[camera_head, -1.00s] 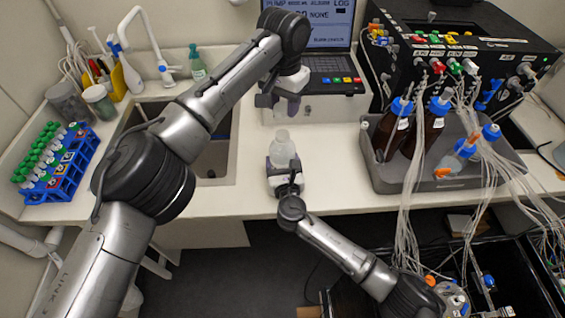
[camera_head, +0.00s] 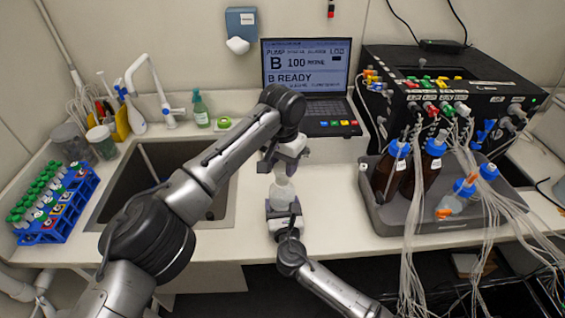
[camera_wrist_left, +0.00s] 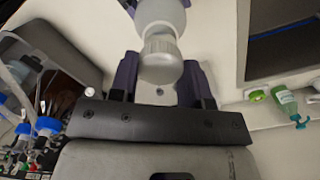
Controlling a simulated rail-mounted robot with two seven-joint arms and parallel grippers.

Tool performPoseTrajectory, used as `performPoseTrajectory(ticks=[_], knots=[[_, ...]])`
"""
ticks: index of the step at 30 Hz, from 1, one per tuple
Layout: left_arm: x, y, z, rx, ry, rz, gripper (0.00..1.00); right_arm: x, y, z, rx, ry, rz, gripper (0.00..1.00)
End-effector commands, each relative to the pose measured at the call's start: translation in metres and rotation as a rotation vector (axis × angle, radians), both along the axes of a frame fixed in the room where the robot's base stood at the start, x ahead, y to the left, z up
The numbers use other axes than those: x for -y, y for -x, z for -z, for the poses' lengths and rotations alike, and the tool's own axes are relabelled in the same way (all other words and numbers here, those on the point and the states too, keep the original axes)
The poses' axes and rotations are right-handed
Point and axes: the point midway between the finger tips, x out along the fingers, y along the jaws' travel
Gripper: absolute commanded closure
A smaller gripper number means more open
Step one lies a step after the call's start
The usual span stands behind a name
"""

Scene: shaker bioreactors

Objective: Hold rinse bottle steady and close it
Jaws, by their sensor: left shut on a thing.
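The rinse bottle (camera_head: 281,194) is a small, pale, translucent bottle, upright near the counter's front edge. My right gripper (camera_head: 283,214) is around its lower body and holds it from the front. My left gripper (camera_head: 282,166) is right above the bottle, pointing down at its top. In the left wrist view, a whitish cap (camera_wrist_left: 160,58) sits between the left fingers (camera_wrist_left: 160,85), in line with the bottle body (camera_wrist_left: 161,14) beyond. The left gripper is shut on the cap. I cannot tell whether the cap is seated on the neck.
A sink (camera_head: 140,178) lies to the left, with a blue tube rack (camera_head: 62,215) beside it. A laptop (camera_head: 308,82) stands behind. A grey tray (camera_head: 455,212) with brown bottles and loose tubing is at the right, below a black pump box (camera_head: 450,85).

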Motion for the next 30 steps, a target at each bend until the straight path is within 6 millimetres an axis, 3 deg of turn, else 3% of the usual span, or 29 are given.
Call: performPoseTrajectory(ticks=[16,30], knots=[[0.000,0.000,0.018,-0.001,-0.001,0.000,0.78,0.000,0.000,0.001,-0.001,0.000,0.000,0.69],[0.000,0.000,0.018,0.000,-0.001,-0.001,0.78,0.000,0.000,0.001,-0.001,0.000,0.000,0.69]])
